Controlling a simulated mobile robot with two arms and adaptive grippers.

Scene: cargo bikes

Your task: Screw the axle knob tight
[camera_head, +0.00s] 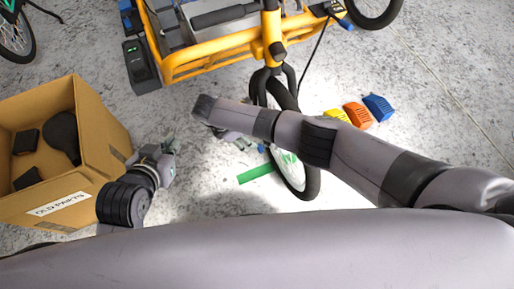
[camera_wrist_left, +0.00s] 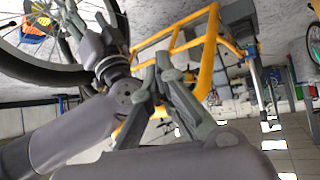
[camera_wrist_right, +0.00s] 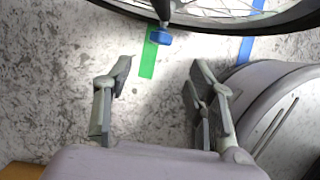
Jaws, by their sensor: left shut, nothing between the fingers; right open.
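The blue axle knob (camera_wrist_right: 161,38) sits on the end of the axle at the bike's front wheel (camera_wrist_right: 240,25), at the top of the right wrist view. In the head view a small blue spot, probably the knob (camera_head: 261,148), shows beside the front wheel (camera_head: 314,180). My right gripper (camera_wrist_right: 161,70) is open and empty, its fingers apart below the knob and not touching it. In the head view my right arm partly hides that gripper (camera_head: 232,137). My left gripper (camera_head: 168,148) is shut and empty between the box and the wheel; its fingers also show in the left wrist view (camera_wrist_left: 163,62).
A cardboard box (camera_head: 108,128) labelled "OLD PARTS" stands at left with dark parts inside. The yellow bike frame (camera_head: 215,52) spans the top. Yellow (camera_head: 336,116), orange (camera_head: 357,115) and blue (camera_head: 378,107) bins lie right of the wheel. Green tape (camera_head: 255,173) marks the floor.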

